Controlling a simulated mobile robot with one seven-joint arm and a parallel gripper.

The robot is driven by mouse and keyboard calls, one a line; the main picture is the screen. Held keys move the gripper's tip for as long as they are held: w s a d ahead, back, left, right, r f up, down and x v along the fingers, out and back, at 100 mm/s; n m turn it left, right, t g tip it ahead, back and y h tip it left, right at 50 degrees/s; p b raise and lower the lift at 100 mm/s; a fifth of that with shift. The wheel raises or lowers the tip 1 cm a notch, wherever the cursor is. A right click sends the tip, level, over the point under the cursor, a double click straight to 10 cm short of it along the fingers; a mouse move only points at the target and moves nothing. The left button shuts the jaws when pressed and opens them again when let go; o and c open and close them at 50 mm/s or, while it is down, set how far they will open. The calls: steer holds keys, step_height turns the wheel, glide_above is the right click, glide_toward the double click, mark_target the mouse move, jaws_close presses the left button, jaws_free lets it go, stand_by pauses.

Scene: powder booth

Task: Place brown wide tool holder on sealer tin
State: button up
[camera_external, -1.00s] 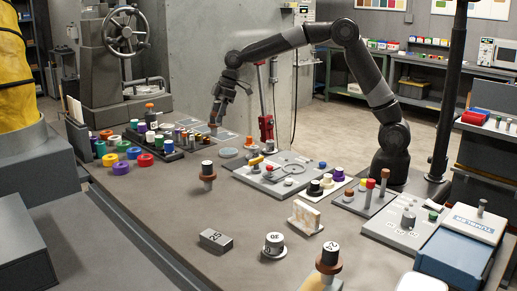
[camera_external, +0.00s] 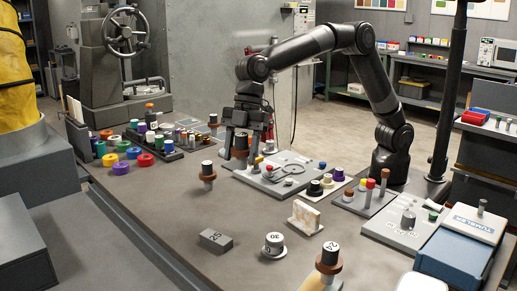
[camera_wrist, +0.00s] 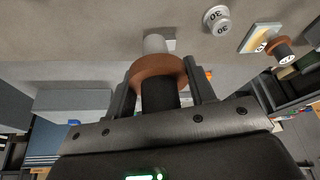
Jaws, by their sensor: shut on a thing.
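My gripper (camera_external: 241,148) is over the middle back of the bench, pointing down, shut on the brown wide tool holder (camera_external: 241,143). In the wrist view the holder shows a wide brown flange (camera_wrist: 158,66), a black body between the two fingers and a light grey end beyond. Another brown-flanged holder with a black body and pale top (camera_external: 208,171) stands upright on the bench, left of and nearer than my gripper. I cannot pick out the sealer tin with certainty; no readable label marks it.
A grey block marked 25 (camera_external: 216,240), a white piece marked 30 (camera_external: 273,243) and a brown-flanged holder (camera_external: 329,257) stand at the front. Coloured rings (camera_external: 122,168) crowd the left. A grey fixture plate (camera_external: 270,180) lies beside my gripper. The front left bench is bare.

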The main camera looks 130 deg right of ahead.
steer(key=a+r+n+y, duration=0.1)
steer(key=a+r+n, duration=0.15)
steer(key=a, duration=1.55)
steer(key=n+g, duration=0.1)
steer(key=n, duration=0.3)
glide_above(421, 284)
steer(key=s+d, duration=0.1)
steer(key=d, duration=0.1)
steer(key=shift+m+y, duration=0.25)
steer(key=shift+y, duration=0.15)
step_height(421, 284, down, 6)
steer(key=shift+s+f, duration=0.1)
steer(key=shift+s, duration=0.05)
steer(key=shift+a+f, duration=0.2)
steer(key=shift+f, duration=1.9)
steer(key=shift+f, duration=0.15)
steer(key=o, duration=1.2)
steer(key=shift+o, duration=0.2)
